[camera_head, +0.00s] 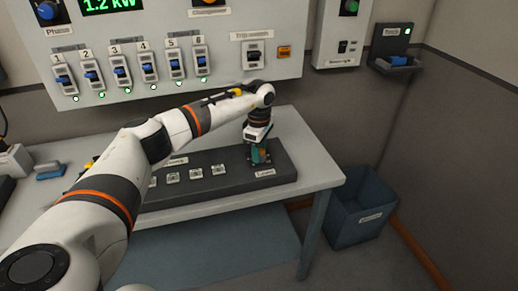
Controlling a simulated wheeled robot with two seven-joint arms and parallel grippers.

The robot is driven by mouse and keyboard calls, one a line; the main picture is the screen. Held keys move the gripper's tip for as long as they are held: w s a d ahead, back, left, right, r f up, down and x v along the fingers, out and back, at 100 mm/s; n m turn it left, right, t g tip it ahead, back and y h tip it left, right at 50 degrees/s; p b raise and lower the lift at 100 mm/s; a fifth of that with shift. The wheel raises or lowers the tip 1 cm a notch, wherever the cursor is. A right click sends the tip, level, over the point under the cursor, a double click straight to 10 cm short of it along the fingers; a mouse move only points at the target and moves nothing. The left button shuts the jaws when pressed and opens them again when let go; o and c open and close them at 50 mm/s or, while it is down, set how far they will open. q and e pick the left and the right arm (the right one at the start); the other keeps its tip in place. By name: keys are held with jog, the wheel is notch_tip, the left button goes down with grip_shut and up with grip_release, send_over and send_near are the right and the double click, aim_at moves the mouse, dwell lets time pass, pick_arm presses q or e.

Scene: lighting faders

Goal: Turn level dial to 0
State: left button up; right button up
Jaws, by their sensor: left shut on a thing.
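My left arm reaches in from the left, and its gripper (260,156) points down at the right end of a dark control panel on the table. The gripper is shut on a small teal thing there, just above a white label that seems to read "Level". I take this to be the level dial (262,151); the fingers hide most of it, so its setting cannot be read. The dark panel (282,170) also carries several small pale switches (195,173) in a row to the left. My right gripper is not in view.
A wall panel (210,65) with several blue-handled switches and a green "1.2 kW" display hangs behind the table. The white table (318,165) ends at the right, with a blue bin (360,215) on the floor beyond. A blue-handled object (50,170) lies at the left.

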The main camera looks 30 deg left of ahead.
pick_arm(q)
jog(key=n+p, duration=0.1)
jog(key=n, duration=0.5)
jog(key=shift+r+n, duration=0.15)
jog(key=shift+n, duration=0.15)
jog(key=n+p, duration=0.1)
jog(key=n, duration=0.4)
jog(key=shift+p, duration=0.3)
jog(key=n+p, duration=0.1)
jog(key=n, duration=0.4)
jog(key=shift+n+p, duration=0.35)
jog(key=shift+n, duration=0.05)
jog(key=n+p, duration=0.2)
jog(key=n, duration=0.3)
jog(key=n+p, duration=0.2)
jog(key=n, duration=0.3)
jog(key=shift+w+r+n+p, duration=0.1)
jog(key=shift+n+p, duration=0.2)
jog(key=shift+n, duration=0.1)
jog(key=n+p, duration=0.3)
jog(key=n, duration=0.2)
jog(key=shift+n, duration=0.3)
jog(key=n+p, duration=0.3)
jog(key=n, duration=0.2)
jog(key=shift+p, duration=0.35)
jog(key=shift+n+p, duration=1.45)
jog(key=shift+n, duration=1.05)
